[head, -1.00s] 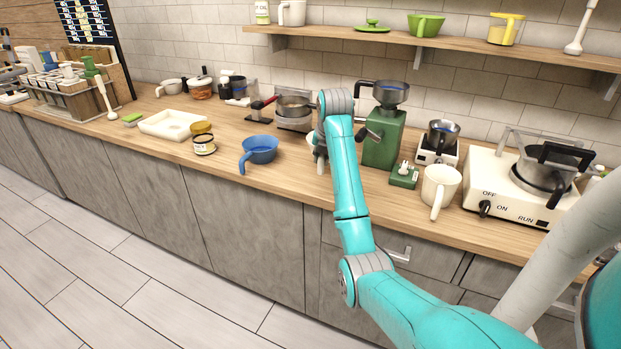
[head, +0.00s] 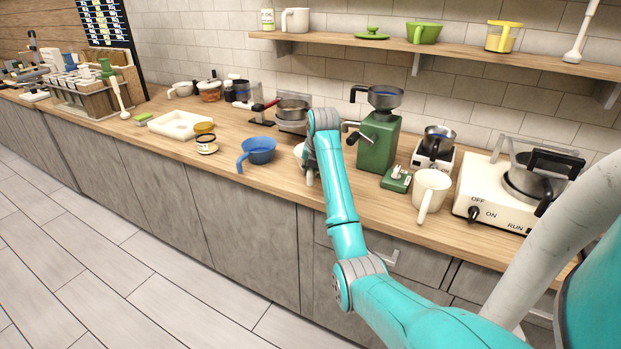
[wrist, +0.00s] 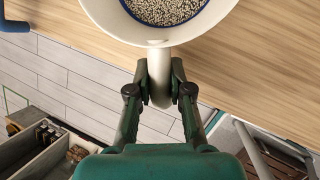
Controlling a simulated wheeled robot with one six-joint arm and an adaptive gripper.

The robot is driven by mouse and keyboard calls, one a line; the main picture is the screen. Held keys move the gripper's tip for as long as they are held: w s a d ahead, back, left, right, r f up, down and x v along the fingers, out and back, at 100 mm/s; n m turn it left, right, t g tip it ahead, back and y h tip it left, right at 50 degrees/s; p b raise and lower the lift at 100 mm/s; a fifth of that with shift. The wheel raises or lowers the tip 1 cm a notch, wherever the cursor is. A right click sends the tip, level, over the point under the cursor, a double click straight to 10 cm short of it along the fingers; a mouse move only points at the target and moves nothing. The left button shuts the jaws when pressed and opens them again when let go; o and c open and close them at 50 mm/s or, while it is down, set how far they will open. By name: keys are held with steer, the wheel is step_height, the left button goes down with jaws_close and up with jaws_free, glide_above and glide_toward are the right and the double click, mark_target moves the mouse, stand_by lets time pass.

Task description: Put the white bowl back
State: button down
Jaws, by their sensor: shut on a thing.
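The white bowl (wrist: 205,27) with a stub handle is at the top of the wrist view, partly cut off by the frame. It holds small pale grains inside a blue inner rim. My gripper (wrist: 160,88) is shut on its handle. In the head view a small part of the white bowl (head: 299,150) shows left of my arm's end; the rest is hidden behind the arm. My gripper (head: 309,177) is mostly hidden there too. I cannot tell whether the bowl touches the counter.
A blue handled bowl (head: 259,150) stands left of my gripper, a small jar (head: 206,145) beyond it. A pan on a burner (head: 292,112) is behind. A green grinder (head: 377,141) and white jug (head: 431,189) stand right. A shelf (head: 440,50) runs above. Counter is bare in front.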

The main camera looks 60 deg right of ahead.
steer(key=shift+f, duration=1.5)
steer(key=shift+f, duration=0.1)
steer(key=c, duration=1.1)
jaws_free()
steer(key=shift+o, duration=0.2)
